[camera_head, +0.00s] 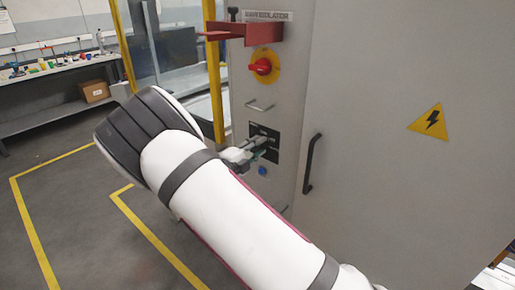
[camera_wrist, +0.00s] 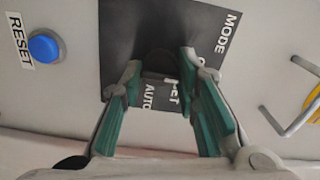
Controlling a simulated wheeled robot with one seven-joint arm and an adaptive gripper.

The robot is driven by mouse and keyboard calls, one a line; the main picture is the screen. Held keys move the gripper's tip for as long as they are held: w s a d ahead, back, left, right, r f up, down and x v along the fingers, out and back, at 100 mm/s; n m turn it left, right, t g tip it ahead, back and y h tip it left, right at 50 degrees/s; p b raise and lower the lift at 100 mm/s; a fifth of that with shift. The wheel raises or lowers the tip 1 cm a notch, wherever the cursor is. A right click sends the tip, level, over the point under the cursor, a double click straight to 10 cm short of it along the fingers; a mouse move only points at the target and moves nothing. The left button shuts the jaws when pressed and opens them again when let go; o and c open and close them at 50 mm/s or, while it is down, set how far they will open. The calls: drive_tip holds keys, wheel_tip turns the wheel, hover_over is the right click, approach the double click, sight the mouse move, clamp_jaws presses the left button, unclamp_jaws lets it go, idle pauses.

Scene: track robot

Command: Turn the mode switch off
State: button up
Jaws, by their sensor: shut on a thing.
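The mode switch's black label plate (camera_head: 268,133) is on the narrow grey panel left of the cabinet door; it also shows in the wrist view (camera_wrist: 120,40). The wrist view reads MODE, AUTO and a part-hidden word ending in ET; another label is mostly covered. The switch's dark knob (camera_wrist: 158,64) stands between my fingertips. My gripper (camera_wrist: 160,78) is shut on the knob, one green-padded finger on each side. In the head view my gripper (camera_head: 257,145) reaches the plate from the left. The knob's pointing direction is too dark to tell.
A blue RESET button (camera_wrist: 44,47) is beside the plate. A red rotary isolator (camera_head: 263,66) on yellow and a red bracket (camera_head: 245,31) are above. A small metal handle (camera_head: 260,106) and a black door handle (camera_head: 312,163) are close by.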

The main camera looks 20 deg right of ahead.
drive_tip(key=o, duration=1.1)
drive_tip(key=v, duration=1.2)
